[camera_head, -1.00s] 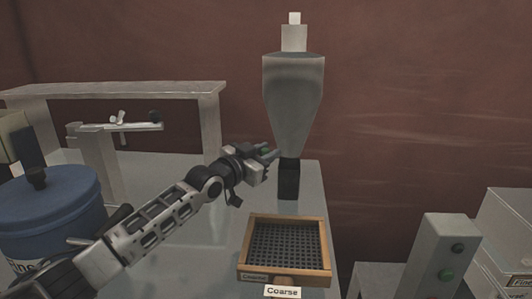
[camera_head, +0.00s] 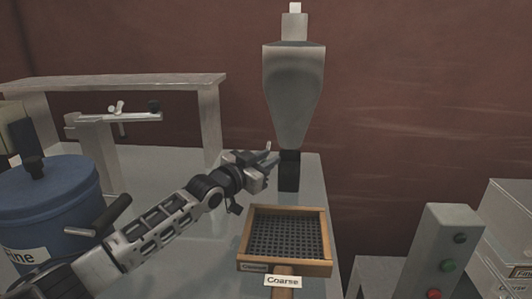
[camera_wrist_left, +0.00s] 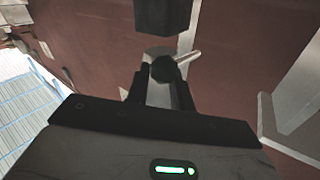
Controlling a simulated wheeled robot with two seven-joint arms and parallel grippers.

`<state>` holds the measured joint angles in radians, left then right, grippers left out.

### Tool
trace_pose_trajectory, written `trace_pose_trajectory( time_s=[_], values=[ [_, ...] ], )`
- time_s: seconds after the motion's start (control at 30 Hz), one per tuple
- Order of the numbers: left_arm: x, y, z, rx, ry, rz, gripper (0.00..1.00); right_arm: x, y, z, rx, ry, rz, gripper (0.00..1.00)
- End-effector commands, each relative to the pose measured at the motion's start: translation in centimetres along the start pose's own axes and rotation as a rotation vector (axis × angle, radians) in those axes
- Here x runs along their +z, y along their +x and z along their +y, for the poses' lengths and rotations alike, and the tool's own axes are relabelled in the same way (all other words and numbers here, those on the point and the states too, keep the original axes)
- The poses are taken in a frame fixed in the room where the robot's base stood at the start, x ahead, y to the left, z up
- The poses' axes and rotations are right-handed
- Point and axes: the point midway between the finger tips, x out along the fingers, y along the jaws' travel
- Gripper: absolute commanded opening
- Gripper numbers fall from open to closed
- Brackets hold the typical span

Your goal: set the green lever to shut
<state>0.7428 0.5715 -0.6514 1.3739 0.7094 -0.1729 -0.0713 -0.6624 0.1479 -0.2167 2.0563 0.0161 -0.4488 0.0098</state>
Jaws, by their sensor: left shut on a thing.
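A grey funnel-shaped hopper (camera_head: 293,95) stands at the back of the table, with a dark outlet block (camera_head: 289,172) below it. My left gripper (camera_head: 268,160) is just left of that outlet. In the left wrist view, my left gripper (camera_wrist_left: 160,85) is shut on a dark rounded knob (camera_wrist_left: 166,68), which I take to be the end of the green lever. Its green colour does not show now, and the fingers hide part of it. A pale rod (camera_wrist_left: 190,59) sticks out beside the knob. My right gripper is not in view.
A wood-framed sieve (camera_head: 287,242) labelled Coarse lies in front of the outlet. A blue drum (camera_head: 50,215) labelled Fine stands at left. A grey bench frame (camera_head: 120,83) is behind my arm. A button box (camera_head: 446,255) and cartons (camera_head: 510,235) stand at right.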

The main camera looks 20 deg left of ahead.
Motion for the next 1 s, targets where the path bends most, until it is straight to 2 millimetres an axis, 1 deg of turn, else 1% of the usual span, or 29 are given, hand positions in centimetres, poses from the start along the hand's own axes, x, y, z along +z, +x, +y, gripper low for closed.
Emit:
trace_pose_trajectory(
  time_s=[0.03, 0.07, 0.1, 0.17, 0.2, 0.5, 0.57, 0.63, 0.77, 1.0],
  values=[
    [1.1, -0.1, 0.1, 0.001, -0.001, -0.016, 0.0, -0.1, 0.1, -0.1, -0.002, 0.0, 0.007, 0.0],
    [0.9, -0.1, 0.1, 0.0, -0.001, -0.014, 0.09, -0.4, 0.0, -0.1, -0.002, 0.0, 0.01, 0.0],
    [0.8, -0.1, 0.1, 0.0, -0.001, -0.013, 0.2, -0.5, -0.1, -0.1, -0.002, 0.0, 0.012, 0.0],
    [0.6, -0.1, 0.0, 0.0, 0.0, -0.01, 0.36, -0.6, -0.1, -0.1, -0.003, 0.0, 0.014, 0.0],
    [0.5, -0.1, 0.0, -0.001, 0.001, -0.008, 0.48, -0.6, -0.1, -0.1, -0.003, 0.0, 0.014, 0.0],
    [0.2, -0.1, -0.1, -0.002, 0.003, -0.002, 0.48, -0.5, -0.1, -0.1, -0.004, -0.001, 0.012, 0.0],
    [0.3, -0.4, -0.1, -0.001, 0.003, -0.002, 0.48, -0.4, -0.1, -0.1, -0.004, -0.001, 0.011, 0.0],
    [0.3, -1.0, 0.0, -0.001, 0.002, -0.002, 0.48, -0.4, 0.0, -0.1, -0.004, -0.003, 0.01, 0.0],
    [0.4, -3.3, 0.0, -0.001, 0.004, -0.003, 0.48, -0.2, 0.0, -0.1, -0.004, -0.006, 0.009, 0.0],
    [0.6, -9.3, 0.0, -0.001, 0.005, -0.007, 0.48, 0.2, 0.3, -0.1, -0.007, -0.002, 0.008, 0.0]
  ],
)
